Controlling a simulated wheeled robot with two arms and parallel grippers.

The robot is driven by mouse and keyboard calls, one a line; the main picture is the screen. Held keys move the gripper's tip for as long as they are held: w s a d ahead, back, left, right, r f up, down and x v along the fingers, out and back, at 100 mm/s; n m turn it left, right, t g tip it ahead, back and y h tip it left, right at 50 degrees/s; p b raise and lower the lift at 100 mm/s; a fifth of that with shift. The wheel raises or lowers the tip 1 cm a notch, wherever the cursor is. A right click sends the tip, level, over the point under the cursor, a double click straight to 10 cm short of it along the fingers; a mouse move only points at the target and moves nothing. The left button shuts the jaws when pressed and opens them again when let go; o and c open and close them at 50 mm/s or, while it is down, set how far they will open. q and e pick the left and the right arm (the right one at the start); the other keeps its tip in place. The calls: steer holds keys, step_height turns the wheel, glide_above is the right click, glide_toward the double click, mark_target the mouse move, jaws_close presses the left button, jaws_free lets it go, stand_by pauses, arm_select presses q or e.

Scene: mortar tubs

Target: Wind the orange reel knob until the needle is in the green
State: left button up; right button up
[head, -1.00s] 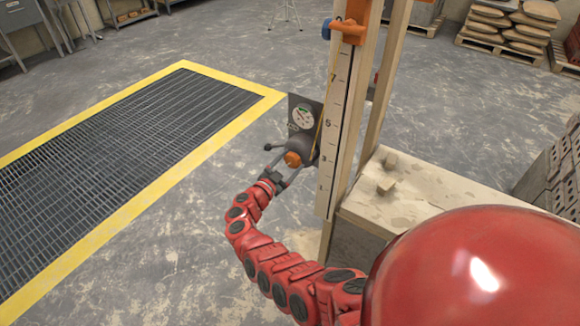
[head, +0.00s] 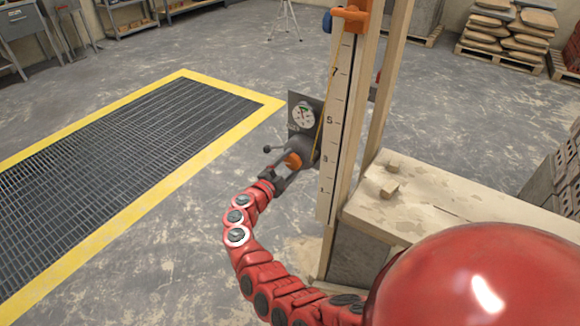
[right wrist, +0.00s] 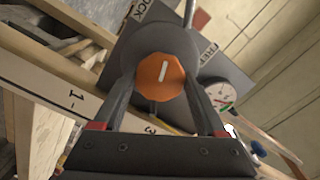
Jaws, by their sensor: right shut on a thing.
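The orange reel knob (head: 292,160) sits on the front of a dark grey reel beside the measuring board. In the right wrist view the knob (right wrist: 150,88) has a white mark that is near upright, leaning slightly right. My right gripper (head: 287,170) is shut on the knob, with one finger on each side of it (right wrist: 163,92). The round white gauge (head: 303,117) is above the reel on a dark plate. It also shows in the right wrist view (right wrist: 217,95), with green and red zones; the needle's exact place is too small to tell. My left gripper is out of view.
The measuring board (head: 337,120) stands upright right of the reel, with an orange clamp (head: 352,18) on top. A thin handle (head: 268,149) juts left from the reel. A wooden bench (head: 440,205) with small blocks is at right. A yellow-edged floor grate (head: 120,150) lies left.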

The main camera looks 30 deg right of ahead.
stand_by(0.3)
steer(key=o, duration=1.3)
steer(key=v, duration=1.7)
steer(key=shift+s+a, duration=0.15)
steer(key=shift+a, duration=0.05)
